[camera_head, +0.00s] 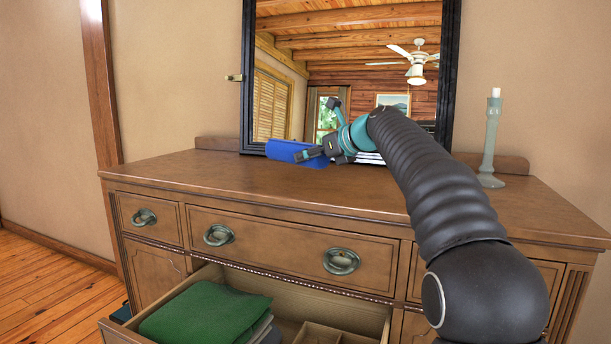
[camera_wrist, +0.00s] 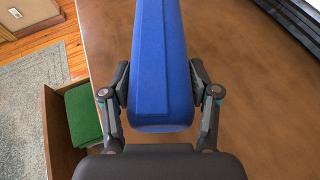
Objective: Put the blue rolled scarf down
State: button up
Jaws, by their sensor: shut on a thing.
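The blue rolled scarf (camera_head: 291,151) is at the back of the wooden dresser top, in front of the mirror. It also shows in the wrist view (camera_wrist: 162,62), running away from my gripper. My gripper (camera_head: 318,154) is shut on the scarf, with one finger on each side of it in the wrist view (camera_wrist: 160,95). The scarf is close to the dresser top (camera_head: 230,185). I cannot tell whether it touches the wood.
A black-framed mirror (camera_head: 247,80) stands at the back. A pale candlestick (camera_head: 490,140) stands at the right. A lower drawer (camera_head: 290,290) is open, with folded green cloth (camera_head: 205,312) in it. The front and left of the dresser top are clear.

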aim_at(305, 187)
jog(key=shift+a+f, duration=0.45)
jog(key=shift+a, duration=0.35)
jog(key=shift+f, duration=0.2)
jog(key=shift+f+b, duration=0.8)
jog(key=shift+f, duration=1)
jog(key=shift+f, duration=0.15)
jog(key=o, duration=1.3)
